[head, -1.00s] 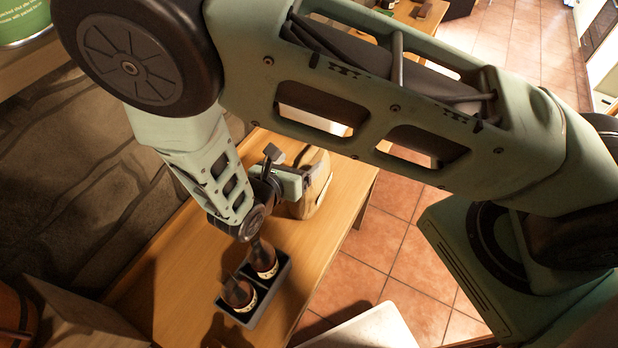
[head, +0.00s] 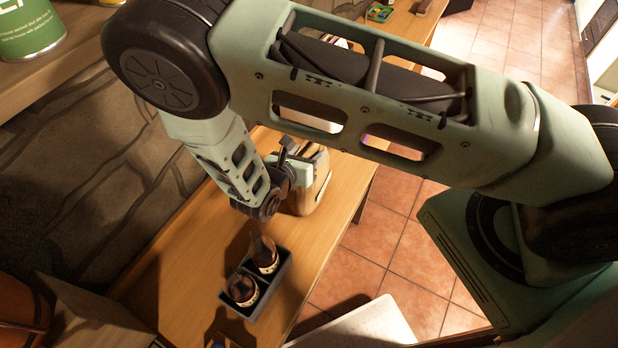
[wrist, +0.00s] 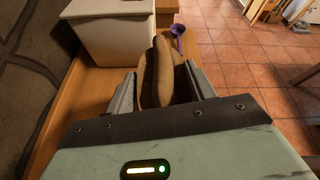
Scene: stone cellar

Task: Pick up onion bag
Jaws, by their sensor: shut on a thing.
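The onion bag (head: 318,194) is a tan, brownish bag on or just above the wooden table in the head view, partly hidden by my wrist. My gripper (wrist: 162,84) is shut on it in the wrist view, with one finger on each side. The bag (wrist: 161,66) stands upright between the fingers and bulges up past them. In the head view my gripper (head: 304,168) is at the bag's upper part. I cannot tell whether the bag's bottom touches the table.
A dark tray (head: 274,292) with two bottles stands nearer on the table. A white bin (wrist: 112,35) and a purple utensil (wrist: 177,35) are beyond the bag. A stone wall runs along the left; tiled floor lies right. A green can (head: 32,32) sits on a shelf.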

